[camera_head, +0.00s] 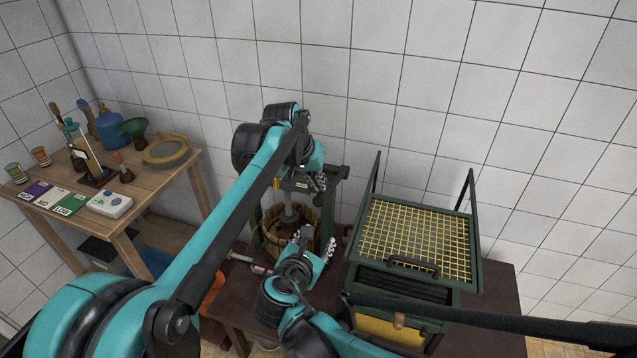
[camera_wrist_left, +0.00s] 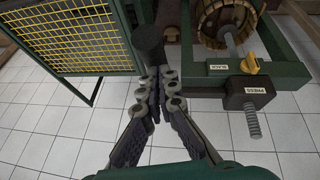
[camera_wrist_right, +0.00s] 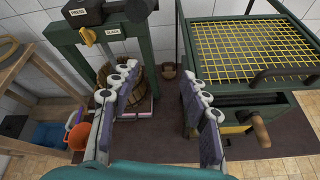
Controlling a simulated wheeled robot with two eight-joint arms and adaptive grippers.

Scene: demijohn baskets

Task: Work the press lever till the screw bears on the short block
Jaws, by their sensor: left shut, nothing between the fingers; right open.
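The press has a dark head (camera_wrist_left: 240,93) labelled PRESS, with a yellow catch (camera_wrist_left: 250,66) beside it and a threaded screw (camera_wrist_left: 253,125). A thick dark grip (camera_wrist_left: 148,44), apparently the lever's end, stands just beyond my left fingertips. My left gripper (camera_wrist_left: 155,84) is shut and empty, close to that grip; contact is unclear. In the head view it is by the press top (camera_head: 318,182). The screw runs down into the slatted basket (camera_head: 272,243). I cannot make out the short block. My right gripper (camera_wrist_right: 158,98) is open and empty, in front of the basket.
A green cage with a yellow mesh lid (camera_head: 415,232) stands right of the press on the dark table (camera_head: 490,300). A wooden bench (camera_head: 150,190) with bottles, cards and a sieve is at left. An orange object (camera_wrist_right: 78,136) lies low beside the press. White tiled wall behind.

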